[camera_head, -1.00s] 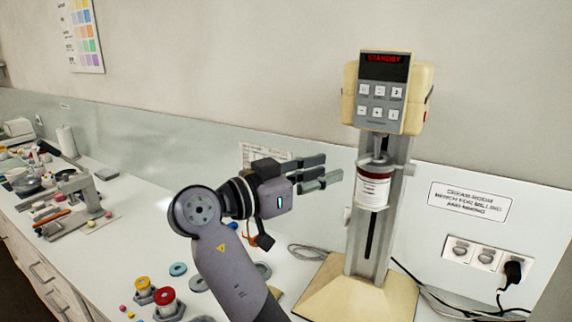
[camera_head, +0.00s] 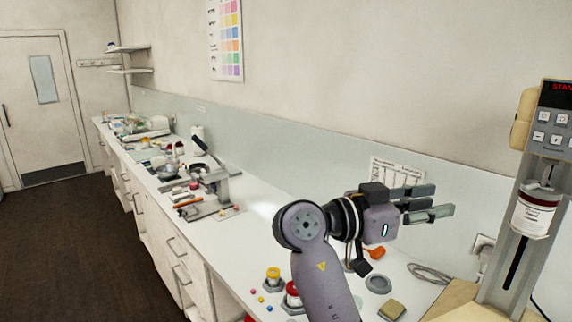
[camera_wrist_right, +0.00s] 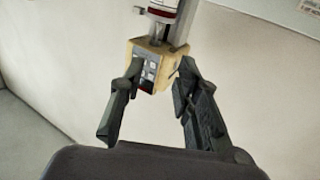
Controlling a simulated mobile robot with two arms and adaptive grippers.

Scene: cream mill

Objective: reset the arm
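My right arm (camera_head: 322,262) rises from the bottom of the head view, with its right gripper (camera_head: 440,202) pointing right toward the mill. In the right wrist view the right gripper's fingers (camera_wrist_right: 155,95) stand apart with nothing between them, so it is open and empty. The cream mill (camera_head: 545,130) stands at the right edge of the head view, partly cut off, with a white and red jar (camera_head: 535,212) held on its column. The mill also shows beyond the fingers in the wrist view (camera_wrist_right: 150,52), apart from them. My left gripper is not in view.
The long white bench (camera_head: 262,195) runs back toward a door (camera_head: 42,100). Small jars with a yellow lid (camera_head: 273,275) and a red lid (camera_head: 292,291), an orange scoop (camera_head: 375,253) and a grey disc (camera_head: 378,284) lie near my arm. A press-like tool (camera_head: 215,185) stands farther back.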

